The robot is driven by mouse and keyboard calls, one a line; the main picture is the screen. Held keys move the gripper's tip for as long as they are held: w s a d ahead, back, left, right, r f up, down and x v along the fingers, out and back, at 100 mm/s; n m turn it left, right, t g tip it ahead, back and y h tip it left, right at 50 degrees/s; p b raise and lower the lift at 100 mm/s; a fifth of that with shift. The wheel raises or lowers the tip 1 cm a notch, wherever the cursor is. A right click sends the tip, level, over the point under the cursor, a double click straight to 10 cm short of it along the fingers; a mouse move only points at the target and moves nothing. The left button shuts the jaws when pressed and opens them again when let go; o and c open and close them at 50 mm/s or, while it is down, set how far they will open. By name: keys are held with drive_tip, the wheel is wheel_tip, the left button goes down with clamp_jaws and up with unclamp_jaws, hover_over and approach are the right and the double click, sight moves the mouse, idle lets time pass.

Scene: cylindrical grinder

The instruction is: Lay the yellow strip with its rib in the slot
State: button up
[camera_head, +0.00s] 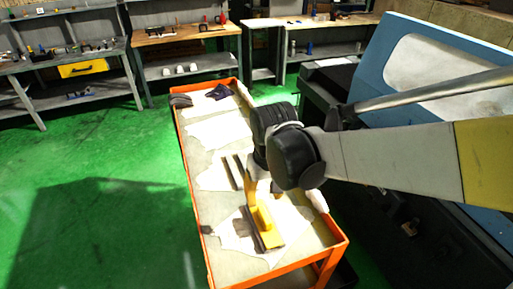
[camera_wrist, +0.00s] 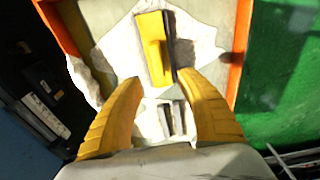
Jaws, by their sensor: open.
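The yellow strip (camera_head: 273,238) lies on pale paper near the front end of the orange cart, with a dark bar along its side. In the wrist view the strip (camera_wrist: 152,40) is just beyond my fingertips, with dark bars beside it. I cannot tell whether its rib sits in a slot. A separate pair of dark parallel bars with a gap between them (camera_head: 231,172) lies farther back on the cart; it also shows between my fingers in the wrist view (camera_wrist: 171,118). My gripper (camera_wrist: 158,78) is open and empty above the cart, its yellow fingers (camera_head: 250,188) pointing down.
The cart has a raised orange rim (camera_head: 190,188). Dark cloth-like items (camera_head: 219,91) lie at its far end. A blue machine (camera_head: 375,75) stands close on the right. Workbenches (camera_head: 185,38) stand at the back. The green floor (camera_head: 100,150) on the left is clear.

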sight(264, 214)
wheel_tip(264, 214, down, 5)
drive_tip(key=shift+d+b, duration=0.1)
drive_tip(key=shift+b, duration=0.65)
drive_tip(key=f, duration=0.2)
drive_tip(key=f+b, duration=0.1)
drive_tip(key=f, duration=0.2)
drive_tip(key=shift+w+f+b, duration=0.3)
drive_tip(key=shift+f+b, duration=0.05)
drive_tip(key=shift+b, duration=0.05)
clamp_jaws()
